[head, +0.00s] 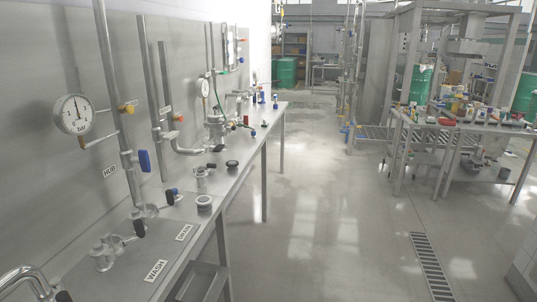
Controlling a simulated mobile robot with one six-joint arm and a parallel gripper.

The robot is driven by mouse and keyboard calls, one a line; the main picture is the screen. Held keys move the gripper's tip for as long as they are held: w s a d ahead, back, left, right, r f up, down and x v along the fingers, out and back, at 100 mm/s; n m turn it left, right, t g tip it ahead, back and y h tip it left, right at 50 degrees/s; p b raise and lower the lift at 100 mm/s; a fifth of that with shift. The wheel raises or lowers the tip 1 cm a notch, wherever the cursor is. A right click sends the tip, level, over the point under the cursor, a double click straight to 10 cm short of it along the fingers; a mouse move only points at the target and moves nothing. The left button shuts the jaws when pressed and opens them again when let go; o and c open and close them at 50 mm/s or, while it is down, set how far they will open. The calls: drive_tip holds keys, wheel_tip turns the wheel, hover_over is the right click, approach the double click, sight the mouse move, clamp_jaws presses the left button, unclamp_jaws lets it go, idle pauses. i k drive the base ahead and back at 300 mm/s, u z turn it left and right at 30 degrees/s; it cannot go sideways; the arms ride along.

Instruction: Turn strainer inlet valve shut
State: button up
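No label that I can read names the strainer inlet valve, so I cannot tell which handle it is. On the left wall pipes are a yellow handle (126,108), a blue lever (144,160) hanging down, and an orange handle (179,117). A metal canister-like fitting (215,129) stands at the back of the bench, with pipework around it; it may be the strainer. Black-handled valves (139,228) sit on the bench near the front, by plates reading WASH and DRAIN. My gripper is not in view.
A steel bench (232,181) runs along the left wall, with loose fittings on top. A pressure gauge (75,115) is on the wall. The floor (310,210) right of the bench is clear, with a drain grate (431,267). A cluttered table (455,127) stands at right.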

sight(219, 148)
drive_tip(key=u, duration=0.4)
drive_tip(key=i, duration=0.6)
drive_tip(key=u, duration=0.45)
drive_tip(key=k, duration=0.25)
drive_tip(key=u, duration=3.2)
